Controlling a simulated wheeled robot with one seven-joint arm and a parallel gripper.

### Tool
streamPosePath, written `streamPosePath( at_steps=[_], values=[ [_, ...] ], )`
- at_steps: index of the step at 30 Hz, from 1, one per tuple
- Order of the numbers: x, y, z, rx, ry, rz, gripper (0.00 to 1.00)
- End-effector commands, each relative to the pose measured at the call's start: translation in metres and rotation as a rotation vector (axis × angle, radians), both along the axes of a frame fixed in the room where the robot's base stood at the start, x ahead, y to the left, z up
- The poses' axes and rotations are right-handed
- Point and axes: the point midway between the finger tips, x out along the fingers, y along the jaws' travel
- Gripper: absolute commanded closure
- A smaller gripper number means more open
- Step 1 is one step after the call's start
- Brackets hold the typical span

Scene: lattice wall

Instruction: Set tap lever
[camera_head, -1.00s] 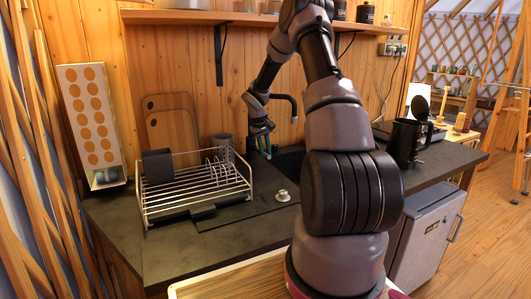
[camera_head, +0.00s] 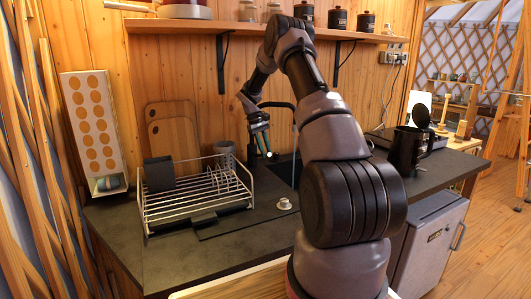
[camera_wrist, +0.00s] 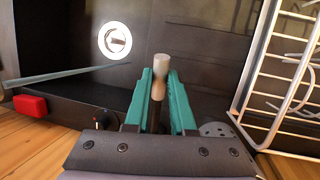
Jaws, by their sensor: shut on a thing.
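The black tap (camera_head: 278,105) stands at the back of the counter by the sink, its spout arching to the right. My gripper (camera_head: 265,151) is low beside the tap, left of the spout, and hides the tap's base. In the wrist view my gripper's teal fingers (camera_wrist: 160,80) are shut on the tap lever (camera_wrist: 160,88), a short upright rod with a pale end. The lever's pale tip shows just beyond the fingertips. The lever's lower part is hidden, and its exact angle is hard to tell.
A wire dish rack (camera_head: 195,205) stands close on the left, and its wires show near the gripper (camera_wrist: 268,90). A black kettle (camera_head: 406,150) stands to the right. A shelf (camera_head: 200,29) runs above.

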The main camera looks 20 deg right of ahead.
Motion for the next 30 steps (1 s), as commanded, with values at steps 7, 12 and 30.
streamPosePath(
  at_steps=[7, 12, 30],
  values=[
    [0.000, 0.000, 0.000, -0.001, -0.002, 0.000, 0.48],
    [0.000, 0.000, 0.000, 0.000, -0.001, -0.001, 0.48],
    [0.023, 0.018, 0.082, -0.001, -0.004, -0.001, 0.48]
  ],
)
